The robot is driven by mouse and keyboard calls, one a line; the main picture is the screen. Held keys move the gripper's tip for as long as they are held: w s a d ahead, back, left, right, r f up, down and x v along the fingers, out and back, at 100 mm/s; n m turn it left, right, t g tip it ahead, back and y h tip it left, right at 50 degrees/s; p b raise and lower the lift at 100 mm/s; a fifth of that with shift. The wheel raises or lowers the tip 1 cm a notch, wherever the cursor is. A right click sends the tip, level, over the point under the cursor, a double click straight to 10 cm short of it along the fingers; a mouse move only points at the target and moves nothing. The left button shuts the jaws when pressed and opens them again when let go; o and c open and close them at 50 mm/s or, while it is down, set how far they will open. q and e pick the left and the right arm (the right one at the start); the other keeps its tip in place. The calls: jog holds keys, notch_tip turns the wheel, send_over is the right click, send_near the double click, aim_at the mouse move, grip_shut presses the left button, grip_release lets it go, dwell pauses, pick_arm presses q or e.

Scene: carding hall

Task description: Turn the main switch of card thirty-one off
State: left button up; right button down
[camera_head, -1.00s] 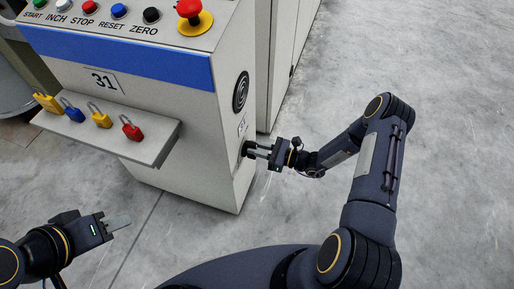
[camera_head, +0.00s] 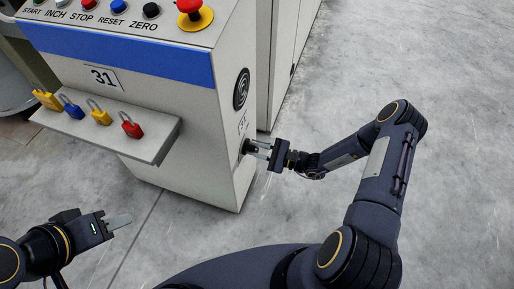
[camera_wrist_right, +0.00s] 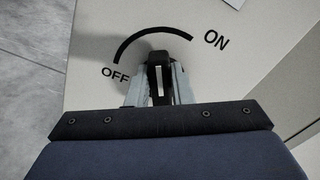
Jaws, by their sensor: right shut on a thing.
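The main switch is a black handle (camera_wrist_right: 158,72) on the side of the card cabinet marked 31 (camera_head: 104,77). In the right wrist view it stands between my right gripper's fingers, with a pale line along it. A black arc runs from OFF at lower left to ON at upper right. The handle's line points at the arc between the two words, at neither one. My right gripper (camera_head: 257,150) is shut on the handle, which shows in the head view as a dark knob (camera_head: 248,147).
A shelf (camera_head: 150,150) on the cabinet front carries yellow, blue and red padlocks (camera_head: 131,126). Above are push buttons and a red emergency stop (camera_head: 190,8). A neighbouring grey cabinet (camera_head: 283,60) stands behind. The floor to the right is clear.

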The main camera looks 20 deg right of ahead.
jog(key=n, duration=0.4)
jog(key=f+n, duration=0.1)
jog(key=n, duration=0.1)
jog(key=shift+s+a+n, duration=0.2)
jog(key=shift+s+n, duration=0.1)
jog(key=shift+s, duration=0.05)
jog(key=shift+s+a+f+n, duration=0.1)
jog(key=shift+f+n, duration=0.15)
jog(key=shift+n, duration=1.05)
jog(key=shift+f+n, duration=0.2)
jog(key=shift+n, duration=1.1)
jog(key=c, duration=1.3)
grip_release()
jog(key=p+v, duration=0.1)
jog(key=v, duration=0.6)
jog(key=shift+s+d+p, duration=0.25)
jog(key=shift+d+p, duration=0.1)
jog(key=shift+p, duration=0.05)
